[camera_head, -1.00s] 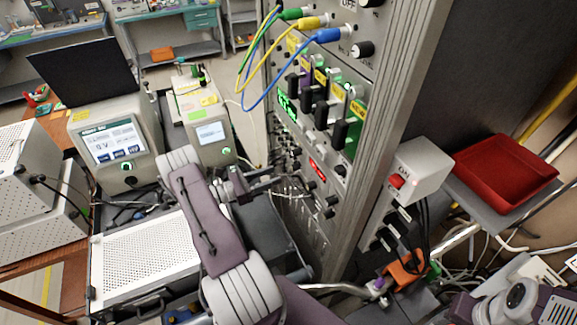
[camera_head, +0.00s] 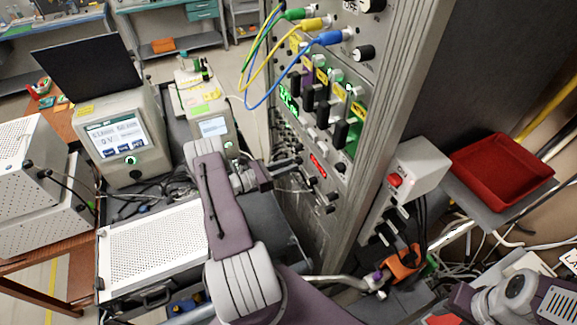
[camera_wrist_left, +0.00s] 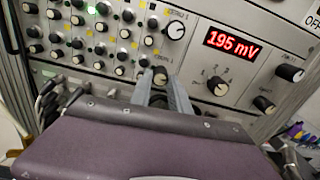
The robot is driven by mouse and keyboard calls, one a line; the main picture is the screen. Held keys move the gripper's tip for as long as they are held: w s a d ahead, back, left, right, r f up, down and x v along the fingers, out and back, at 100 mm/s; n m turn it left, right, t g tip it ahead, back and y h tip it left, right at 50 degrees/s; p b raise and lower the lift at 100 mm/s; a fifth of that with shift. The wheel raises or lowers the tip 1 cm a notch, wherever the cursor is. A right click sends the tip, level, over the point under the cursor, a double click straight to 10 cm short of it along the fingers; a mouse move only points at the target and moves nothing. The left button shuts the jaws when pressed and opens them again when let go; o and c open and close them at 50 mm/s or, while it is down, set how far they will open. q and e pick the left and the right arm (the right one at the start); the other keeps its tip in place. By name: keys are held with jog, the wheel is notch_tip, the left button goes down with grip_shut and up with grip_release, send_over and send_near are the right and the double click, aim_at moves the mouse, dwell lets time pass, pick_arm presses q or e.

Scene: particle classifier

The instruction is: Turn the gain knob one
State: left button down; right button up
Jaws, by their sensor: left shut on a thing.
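My left gripper (camera_head: 296,162) reaches from the left to the front of the tall grey rack in the head view. In the left wrist view, its two fingers (camera_wrist_left: 163,88) point at the panel and are shut on a small knob (camera_wrist_left: 160,77), taken as gain knob one. The small lettering above this knob is blurred. The fingers partly cover the knob, so its pointer angle cannot be told. My right gripper is not in view; only part of the right arm shows at the lower right of the head view.
Coloured cables (camera_head: 262,62) loop from the rack. A red tray (camera_head: 500,170) stands at the right.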

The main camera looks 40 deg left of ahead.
pick_arm(q)
jog(key=shift+m, duration=0.6)
jog(key=c, duration=1.2)
grip_release()
jog(key=shift+c, duration=0.2)
jog(key=b+v, duration=0.4)
jog(key=v, duration=0.5)
